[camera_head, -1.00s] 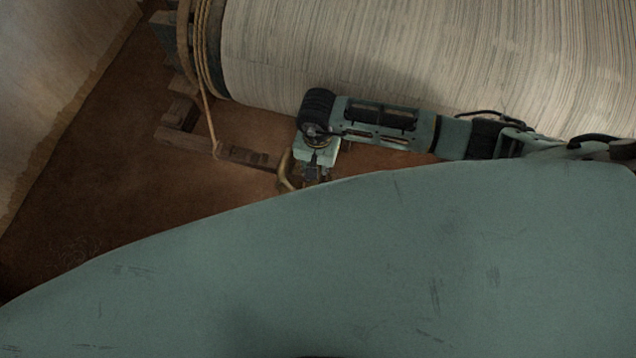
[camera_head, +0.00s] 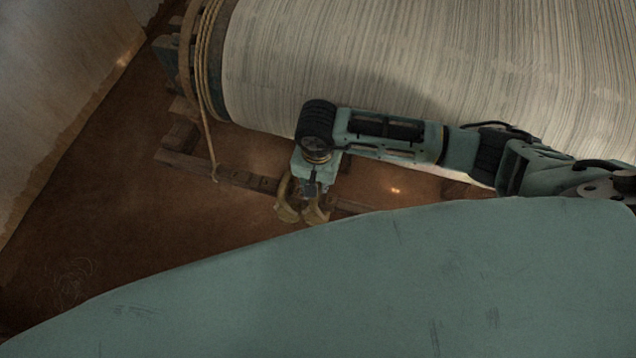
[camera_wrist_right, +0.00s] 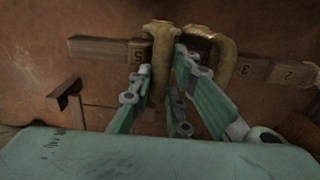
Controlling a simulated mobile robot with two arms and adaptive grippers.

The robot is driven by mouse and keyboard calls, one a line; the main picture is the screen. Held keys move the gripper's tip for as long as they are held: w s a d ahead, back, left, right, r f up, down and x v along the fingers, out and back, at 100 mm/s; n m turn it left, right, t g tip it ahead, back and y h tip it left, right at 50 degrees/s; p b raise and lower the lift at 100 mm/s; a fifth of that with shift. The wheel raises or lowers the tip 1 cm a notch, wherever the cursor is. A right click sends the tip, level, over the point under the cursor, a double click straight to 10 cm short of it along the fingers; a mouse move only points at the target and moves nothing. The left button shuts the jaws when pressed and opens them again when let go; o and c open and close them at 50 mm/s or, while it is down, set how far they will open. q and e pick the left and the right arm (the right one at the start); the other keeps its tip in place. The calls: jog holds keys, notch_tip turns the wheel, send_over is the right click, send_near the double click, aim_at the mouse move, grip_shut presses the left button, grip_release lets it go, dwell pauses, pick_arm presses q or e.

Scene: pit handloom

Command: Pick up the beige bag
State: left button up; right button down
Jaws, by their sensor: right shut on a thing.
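The beige bag (camera_head: 288,208) shows in the head view as pale, curved, strap-like shapes at the lower end of my right gripper (camera_head: 304,188). In the right wrist view two beige loops of the bag (camera_wrist_right: 160,45) show, one between the fingers and one beside them to the right. My right gripper (camera_wrist_right: 163,78) is shut on the bag, with its teal fingers on either side of the left beige strap. The rest of the bag is hidden, and I cannot tell its full shape. My left gripper is in neither view.
A wooden bar (camera_head: 225,172) with number marks lies behind the bag, close to the gripper. The large cloth-wound roller (camera_head: 400,60) with ropes (camera_head: 206,70) stands beyond it. A pale wall (camera_head: 50,90) is at left. Brown floor (camera_head: 130,220) is clear at left.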

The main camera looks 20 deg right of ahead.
jog(key=s+a+b, duration=0.3)
jog(key=s+a, duration=0.7)
jog(key=s, duration=0.4)
jog(key=shift+s, duration=0.4)
